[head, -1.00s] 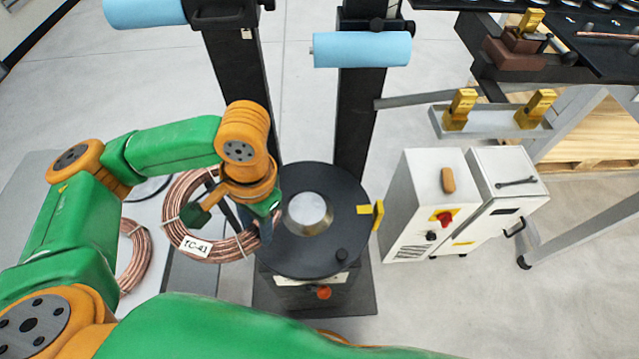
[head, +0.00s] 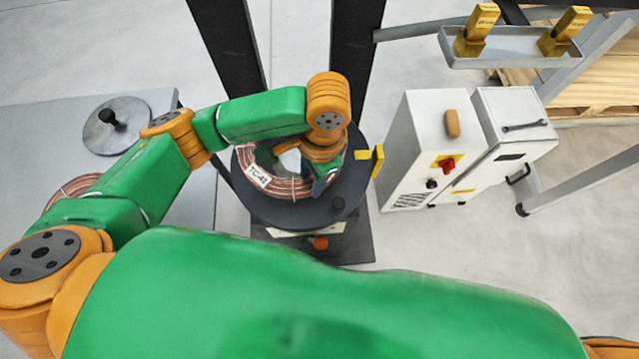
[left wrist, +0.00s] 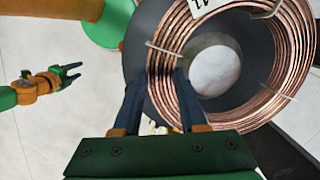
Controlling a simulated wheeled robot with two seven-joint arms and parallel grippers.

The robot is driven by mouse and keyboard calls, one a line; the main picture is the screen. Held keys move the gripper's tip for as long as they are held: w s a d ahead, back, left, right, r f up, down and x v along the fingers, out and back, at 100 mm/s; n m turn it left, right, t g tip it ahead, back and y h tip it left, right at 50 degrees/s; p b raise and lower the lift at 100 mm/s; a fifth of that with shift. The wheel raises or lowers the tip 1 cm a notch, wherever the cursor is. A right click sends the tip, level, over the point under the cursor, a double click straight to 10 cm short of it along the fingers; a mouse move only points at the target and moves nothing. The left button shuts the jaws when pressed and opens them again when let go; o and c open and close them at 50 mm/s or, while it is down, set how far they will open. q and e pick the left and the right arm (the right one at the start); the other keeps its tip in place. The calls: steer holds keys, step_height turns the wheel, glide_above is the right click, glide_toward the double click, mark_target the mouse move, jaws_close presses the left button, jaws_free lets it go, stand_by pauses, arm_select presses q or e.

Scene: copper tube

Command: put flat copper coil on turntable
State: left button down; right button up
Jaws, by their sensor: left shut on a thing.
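The flat copper coil (head: 287,187), with a white TC-41 tag, is over the black turntable (head: 347,188). My left gripper (head: 321,184) is shut on the coil's near right side, partly hidden by my wrist. In the left wrist view, the left fingers (left wrist: 158,80) straddle the windings of the coil (left wrist: 288,88). The pale hub (left wrist: 215,70) shows inside the coil's opening, with the dark turntable (left wrist: 148,28) beneath. I cannot tell whether the coil touches the plate. My right gripper (left wrist: 73,72) shows empty, fingers apart, in the left wrist view.
A grey table (head: 40,130) at left holds a disc with a black knob (head: 112,120) and another copper coil (head: 68,188), mostly hidden. Black posts (head: 355,50) stand behind the turntable. A yellow block (head: 377,160) sits at its right edge, beside white cabinets (head: 420,150).

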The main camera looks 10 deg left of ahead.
arm_select(q)
steer(key=f, duration=0.1)
steer(key=w+f, duration=0.1)
steer(key=f, duration=0.1)
steer(key=d+f, duration=0.1)
steer(key=shift+w+d+f, duration=0.1)
steer(key=shift+w+f, duration=0.15)
steer(key=shift+f, duration=0.45)
steer(key=c, duration=0.7)
jaws_free()
steer(key=shift+f, duration=0.1)
steer(key=shift+c, duration=0.2)
steer(key=shift+s, duration=0.1)
steer(key=r, duration=0.4)
steer(key=d+r+p, duration=0.1)
steer(key=r, duration=0.7)
steer(key=shift+w+d+r+p, duration=0.1)
steer(key=shift+w+d+p, duration=0.1)
steer(key=shift+w+p, duration=0.15)
